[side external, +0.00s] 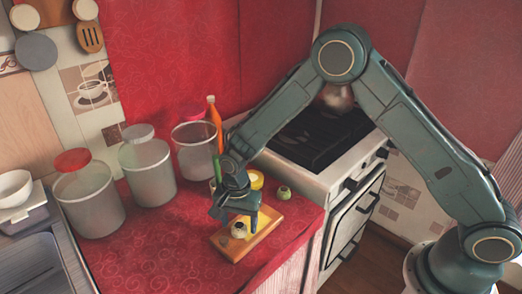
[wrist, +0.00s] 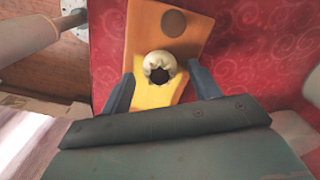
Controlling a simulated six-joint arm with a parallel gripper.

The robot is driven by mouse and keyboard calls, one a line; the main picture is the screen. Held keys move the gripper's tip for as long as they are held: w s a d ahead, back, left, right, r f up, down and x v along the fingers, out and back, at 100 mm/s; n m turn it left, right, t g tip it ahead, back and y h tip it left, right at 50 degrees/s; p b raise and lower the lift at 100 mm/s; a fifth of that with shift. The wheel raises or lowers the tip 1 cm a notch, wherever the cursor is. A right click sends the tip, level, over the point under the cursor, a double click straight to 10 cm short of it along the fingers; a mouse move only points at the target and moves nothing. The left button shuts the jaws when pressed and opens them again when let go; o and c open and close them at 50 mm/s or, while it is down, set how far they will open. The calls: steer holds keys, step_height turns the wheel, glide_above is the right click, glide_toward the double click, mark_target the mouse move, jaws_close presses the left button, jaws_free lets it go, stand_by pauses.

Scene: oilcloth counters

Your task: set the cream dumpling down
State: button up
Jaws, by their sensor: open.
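The cream dumpling (side external: 239,230) is small and round with a dark spot on top. It sits on a wooden board (side external: 264,236) near the front edge of the red counter. In the wrist view the dumpling (wrist: 150,62) shows its pleated top and dark centre above the orange-brown board (wrist: 192,42). My gripper (side external: 240,219) is open and low over the board. In the wrist view one finger of my gripper (wrist: 163,88) is on each side, just below the dumpling, with visible gaps.
A green dumpling-like item (side external: 283,192) sits on the counter right of my gripper. A yellow round item (side external: 257,179) is behind it. Clear canisters (side external: 147,172) and an orange bottle (side external: 213,120) stand at the back left. A stove (side external: 320,140) adjoins on the right. The front left counter is free.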

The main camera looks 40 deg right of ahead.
step_height(320, 180, up, 11)
stand_by(0.5)
steer(key=shift+r, duration=0.1)
stand_by(0.4)
step_height(320, 180, up, 10)
steer(key=f+n+t, duration=0.1)
steer(key=n, duration=0.2)
glide_above(239, 225)
steer(key=s+d, duration=0.4)
steer(key=d, duration=0.1)
steer(key=s+d+r+n+t, duration=0.25)
steer(key=s+d+r, duration=0.25)
steer(key=s+r, duration=0.3)
steer(key=s+d+r+n+t, duration=0.1)
steer(key=s+d+n, duration=0.1)
steer(key=s, duration=0.5)
steer(key=s+d+r+n+t, duration=0.1)
steer(key=s+d+n, duration=0.2)
steer(key=s, duration=0.5)
steer(key=shift+s+n, duration=0.3)
steer(key=shift+n, duration=0.45)
